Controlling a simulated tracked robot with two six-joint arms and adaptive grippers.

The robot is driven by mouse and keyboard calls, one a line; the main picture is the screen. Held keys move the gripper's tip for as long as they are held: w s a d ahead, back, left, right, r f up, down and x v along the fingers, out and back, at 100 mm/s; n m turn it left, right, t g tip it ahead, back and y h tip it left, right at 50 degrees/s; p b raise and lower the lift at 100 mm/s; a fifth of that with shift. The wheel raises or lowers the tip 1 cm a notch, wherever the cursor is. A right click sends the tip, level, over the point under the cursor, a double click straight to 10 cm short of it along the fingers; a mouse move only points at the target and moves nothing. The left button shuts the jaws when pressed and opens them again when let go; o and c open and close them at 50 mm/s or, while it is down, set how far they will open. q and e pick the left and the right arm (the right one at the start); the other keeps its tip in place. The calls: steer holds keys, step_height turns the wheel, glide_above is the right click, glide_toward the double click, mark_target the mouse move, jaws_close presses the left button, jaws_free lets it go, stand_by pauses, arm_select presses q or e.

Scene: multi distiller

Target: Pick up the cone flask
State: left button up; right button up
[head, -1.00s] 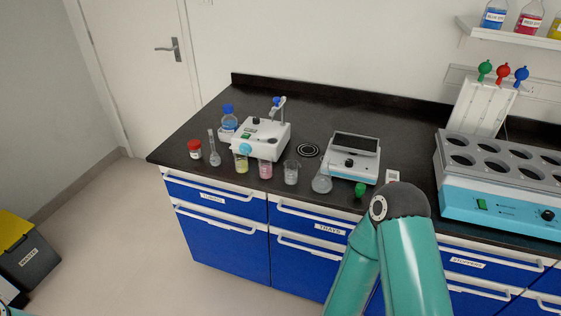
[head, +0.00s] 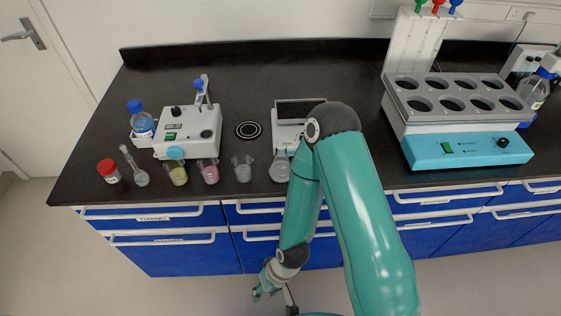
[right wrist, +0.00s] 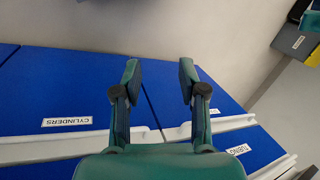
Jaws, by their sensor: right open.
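The cone flask (head: 279,168) is clear glass and stands upright near the front edge of the black bench, just left of my right arm's elbow. The arm is close beside it in the head view and may cover part of it. My right gripper (head: 264,288) hangs low in front of the blue cabinets, below bench height and well apart from the flask. In the right wrist view my right gripper (right wrist: 158,72) is open and empty, with cabinet fronts and floor behind it. My left gripper is out of view.
A beaker (head: 243,168), a pink beaker (head: 209,171) and a yellow one (head: 178,173) stand left of the flask. A balance (head: 288,134) is behind it. A blue and grey heating block (head: 468,152) stands at right. Drawer handles stick out below.

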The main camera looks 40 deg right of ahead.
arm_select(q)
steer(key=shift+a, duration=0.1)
arm_select(e)
steer(key=shift+a, duration=0.1)
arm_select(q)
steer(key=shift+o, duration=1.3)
arm_select(e)
steer(key=o, duration=0.3)
steer(key=n+t+h, duration=0.3)
steer(key=n+t, duration=0.1)
glide_toward(281, 146)
steer(key=w+f, duration=0.1)
steer(key=a+f, duration=0.1)
steer(key=f, duration=0.1)
steer(key=shift+w+a, duration=0.1)
steer(key=shift+w, duration=0.3)
steer(key=shift+f+p, duration=0.35)
steer(key=shift+f, duration=0.15)
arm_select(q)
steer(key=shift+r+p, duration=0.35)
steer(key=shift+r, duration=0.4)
arm_select(e)
steer(key=shift+x, duration=2.2)
